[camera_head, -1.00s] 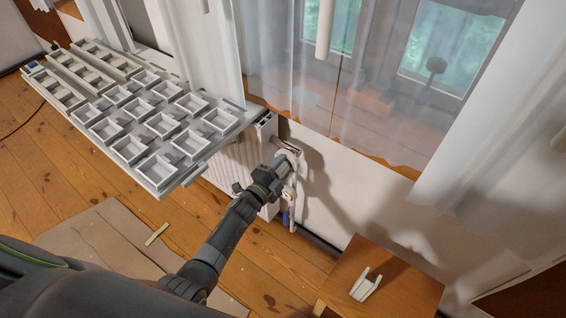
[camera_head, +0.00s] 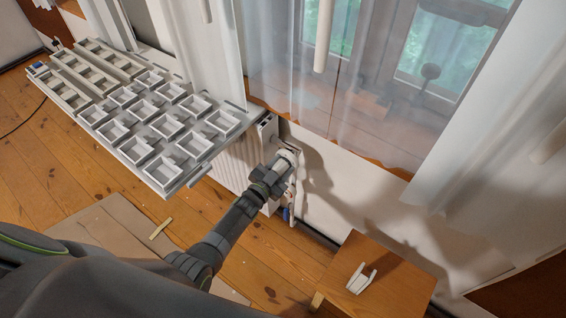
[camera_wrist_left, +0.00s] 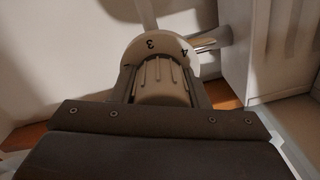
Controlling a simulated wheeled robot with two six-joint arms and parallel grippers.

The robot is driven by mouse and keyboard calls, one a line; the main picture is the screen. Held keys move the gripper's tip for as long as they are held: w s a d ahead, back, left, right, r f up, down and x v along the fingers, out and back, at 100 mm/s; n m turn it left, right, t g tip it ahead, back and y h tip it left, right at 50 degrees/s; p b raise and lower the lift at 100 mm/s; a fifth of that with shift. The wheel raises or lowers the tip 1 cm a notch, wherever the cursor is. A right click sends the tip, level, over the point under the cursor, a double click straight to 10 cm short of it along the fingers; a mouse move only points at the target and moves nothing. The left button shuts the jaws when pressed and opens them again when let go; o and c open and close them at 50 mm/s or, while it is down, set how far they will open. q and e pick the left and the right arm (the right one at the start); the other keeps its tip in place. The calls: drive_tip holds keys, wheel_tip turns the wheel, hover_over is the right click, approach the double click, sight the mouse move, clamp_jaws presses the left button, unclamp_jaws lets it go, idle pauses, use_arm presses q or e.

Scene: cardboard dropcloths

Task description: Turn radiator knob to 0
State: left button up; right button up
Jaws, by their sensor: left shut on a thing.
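The radiator knob (camera_wrist_left: 163,82) is a whitish ribbed knob with a round collar showing the numbers 3 and 4 in the left wrist view. It also shows at the radiator's right end in the head view (camera_head: 290,156). My left gripper (camera_head: 280,167) is shut on the knob, with a finger on each side of its ribbed part in the left wrist view (camera_wrist_left: 162,92). The white radiator (camera_head: 232,166) stands against the wall under the window, partly hidden by the tray rack. The 0 mark is not visible. My right gripper is not in view.
A white rack of square trays (camera_head: 128,150) stands over the radiator at left. A small wooden table (camera_head: 392,292) with a white bracket (camera_head: 361,278) stands at lower right. Sheer curtains (camera_head: 285,75) hang by the window. Cardboard (camera_head: 110,240) lies on the wooden floor.

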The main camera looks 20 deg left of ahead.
use_arm(q)
drive_tip(key=shift+n, duration=0.7)
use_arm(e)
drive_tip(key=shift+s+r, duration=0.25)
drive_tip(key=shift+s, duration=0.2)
use_arm(q)
drive_tip(key=shift+n, duration=0.3)
drive_tip(key=o, duration=1)
drive_tip(key=shift+c, duration=0.2)
drive_tip(key=shift+s+p, duration=0.15)
drive_tip(key=shift+p, duration=0.2)
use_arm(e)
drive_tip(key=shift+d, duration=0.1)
